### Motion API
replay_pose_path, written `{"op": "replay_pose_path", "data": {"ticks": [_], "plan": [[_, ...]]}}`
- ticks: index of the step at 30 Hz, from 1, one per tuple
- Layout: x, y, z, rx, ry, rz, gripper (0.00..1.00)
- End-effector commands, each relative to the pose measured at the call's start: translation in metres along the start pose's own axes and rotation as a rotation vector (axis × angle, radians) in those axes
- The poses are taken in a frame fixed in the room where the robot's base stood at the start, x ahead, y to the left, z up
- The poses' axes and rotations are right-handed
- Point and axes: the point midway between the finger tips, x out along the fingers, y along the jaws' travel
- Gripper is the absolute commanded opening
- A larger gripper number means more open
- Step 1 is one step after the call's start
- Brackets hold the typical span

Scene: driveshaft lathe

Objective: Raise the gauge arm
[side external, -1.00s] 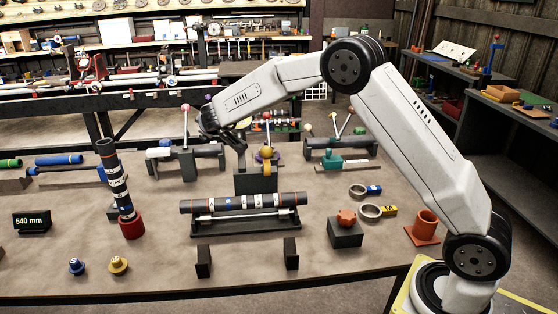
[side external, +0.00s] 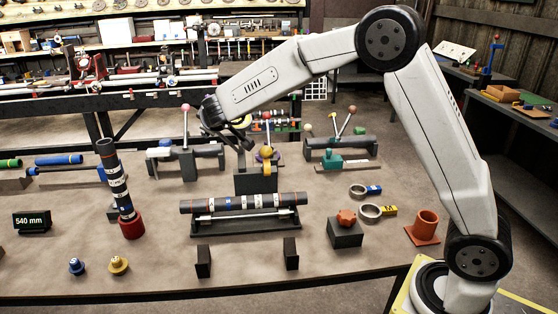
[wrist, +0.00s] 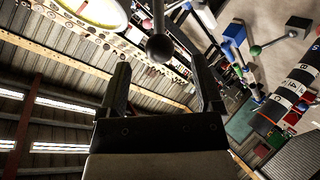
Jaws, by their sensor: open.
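My gripper (side external: 246,144) is in the middle of the side view, above the back of the bench, with dark fingers pointing down and right. In the wrist view my gripper (wrist: 160,78) has its two fingers apart. A dark ball knob (wrist: 159,48) on a thin rod shows between and beyond the fingertips; I cannot tell whether anything touches it. I cannot tell for sure which lever is the gauge arm. In the side view, a stand (side external: 256,183) with a yellow and purple top sits just below and right of my gripper.
A banded shaft (side external: 245,203) lies in a dark cradle in front. Another banded shaft (side external: 116,185) stands tilted in a red base. Lever fixtures stand at left (side external: 187,148) and right (side external: 340,147). A display (side external: 32,222) reads 540 mm.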

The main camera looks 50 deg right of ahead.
Motion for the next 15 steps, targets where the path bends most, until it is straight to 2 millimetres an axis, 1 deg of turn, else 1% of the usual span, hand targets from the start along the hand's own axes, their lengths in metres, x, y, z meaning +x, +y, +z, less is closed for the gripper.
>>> {"op": "replay_pose_path", "data": {"ticks": [8,9,11,12,14,15], "plan": [[-0.001,-0.0001,0.0,0.0,0.0,0.0,0.84],[-0.0009,-0.0001,0.0001,0.0,0.0,0.0,0.71],[-0.0008,-0.0004,0.0004,0.001,-0.001,0.001,0.52],[-0.0007,-0.001,0.0008,0.004,-0.003,0.003,0.4],[-0.0005,-0.0024,0.0021,0.009,-0.007,0.008,0.2],[-0.0003,-0.004,0.0034,0.016,-0.011,0.013,0.08]]}}
